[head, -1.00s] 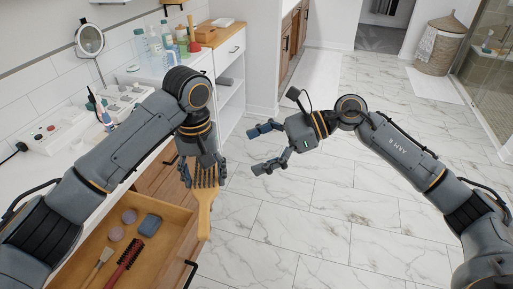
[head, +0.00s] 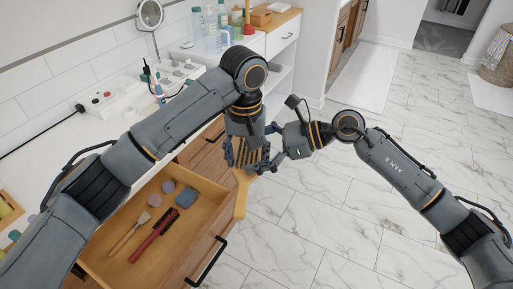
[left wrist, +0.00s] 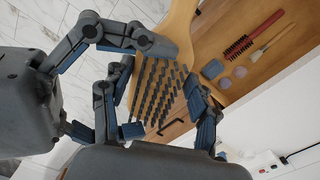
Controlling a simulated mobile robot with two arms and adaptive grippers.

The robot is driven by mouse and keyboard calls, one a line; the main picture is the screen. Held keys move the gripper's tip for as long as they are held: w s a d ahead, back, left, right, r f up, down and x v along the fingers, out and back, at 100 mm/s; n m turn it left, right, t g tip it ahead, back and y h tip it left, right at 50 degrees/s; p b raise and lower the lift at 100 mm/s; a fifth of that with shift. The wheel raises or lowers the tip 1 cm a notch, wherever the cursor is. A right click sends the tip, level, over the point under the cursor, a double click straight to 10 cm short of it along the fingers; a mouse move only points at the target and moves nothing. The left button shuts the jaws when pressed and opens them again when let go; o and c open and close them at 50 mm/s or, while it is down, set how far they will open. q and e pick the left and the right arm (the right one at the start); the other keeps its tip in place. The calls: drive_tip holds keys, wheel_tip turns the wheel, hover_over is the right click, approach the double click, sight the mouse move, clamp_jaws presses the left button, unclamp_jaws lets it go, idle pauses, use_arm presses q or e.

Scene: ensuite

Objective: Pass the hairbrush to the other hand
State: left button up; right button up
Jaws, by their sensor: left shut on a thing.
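The hairbrush (head: 241,195), a wooden paddle brush with dark bristles, hangs handle down over the right side of the open drawer. My left gripper (head: 247,158) is shut on its bristled head. In the left wrist view the brush's bristles (left wrist: 160,92) show between the left fingers. My right gripper (head: 263,149) is beside the brush head from the right, its fingers spread. In the left wrist view one right finger (left wrist: 118,38) reaches over the brush near its neck; I cannot tell whether it touches.
The open drawer (head: 95,258) holds a red brush (head: 154,236), a wooden-handled brush (head: 130,233), a blue-grey block (head: 187,197) and two round pads. Bottles (head: 222,25) and a mirror (head: 149,14) stand on the white counter (head: 45,150).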

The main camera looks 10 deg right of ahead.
drive_tip(key=shift+c, duration=0.4)
drive_tip(key=c, duration=0.9)
use_arm(q)
drive_tip(key=o, duration=1.2)
use_arm(e)
drive_tip(key=shift+o, duration=0.2)
use_arm(q)
drive_tip(key=shift+o, duration=0.2)
